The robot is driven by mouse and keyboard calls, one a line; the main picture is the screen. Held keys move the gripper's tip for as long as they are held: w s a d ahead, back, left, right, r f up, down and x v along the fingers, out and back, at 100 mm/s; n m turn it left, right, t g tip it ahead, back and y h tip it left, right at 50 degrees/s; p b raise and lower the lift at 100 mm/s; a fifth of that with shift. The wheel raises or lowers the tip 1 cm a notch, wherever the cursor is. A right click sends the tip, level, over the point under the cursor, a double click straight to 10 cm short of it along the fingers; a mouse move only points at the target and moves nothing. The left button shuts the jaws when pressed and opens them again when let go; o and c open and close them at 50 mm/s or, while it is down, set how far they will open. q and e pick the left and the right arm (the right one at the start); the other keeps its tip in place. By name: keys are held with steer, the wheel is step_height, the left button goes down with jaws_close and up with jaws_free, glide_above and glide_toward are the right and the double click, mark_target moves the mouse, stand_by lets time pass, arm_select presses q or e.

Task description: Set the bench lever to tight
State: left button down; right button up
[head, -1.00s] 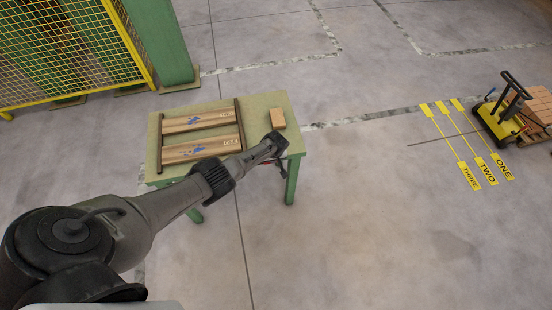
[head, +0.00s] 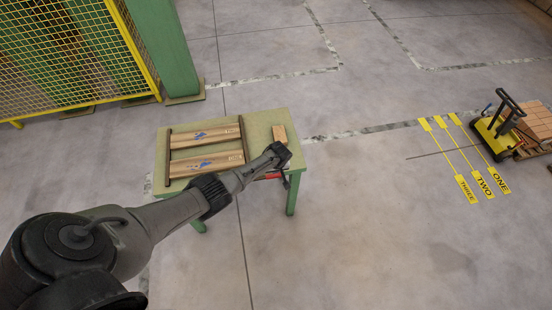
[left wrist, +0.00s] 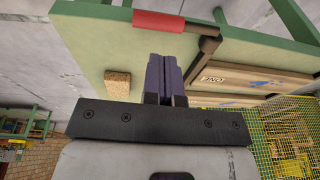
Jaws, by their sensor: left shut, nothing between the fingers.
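The green bench (head: 262,125) stands left of centre in the head view. Its lever has a red handle (head: 271,177), seen at the bench's near right edge beside my wrist. In the left wrist view the red handle (left wrist: 158,21) lies along the bench edge, joined to a dark pivot (left wrist: 208,45) on its right. My left gripper (left wrist: 162,78) is shut and empty, its purple fingers together just below the handle in that picture, with a gap between them. In the head view the fingers are mostly hidden by the wrist. My right gripper is not in view.
Two labelled wooden boards (head: 207,162) between dark rails and a small brown block (head: 279,133) lie on the bench. A yellow mesh fence (head: 70,55) is behind left. A yellow pallet truck (head: 497,135) stands far right near floor markings. Floor between is clear.

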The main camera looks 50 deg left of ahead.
arm_select(q)
steer(key=p+v, duration=0.1)
steer(key=v, duration=0.5)
steer(key=shift+r+p, duration=0.15)
steer(key=shift+p, duration=0.25)
stand_by(0.3)
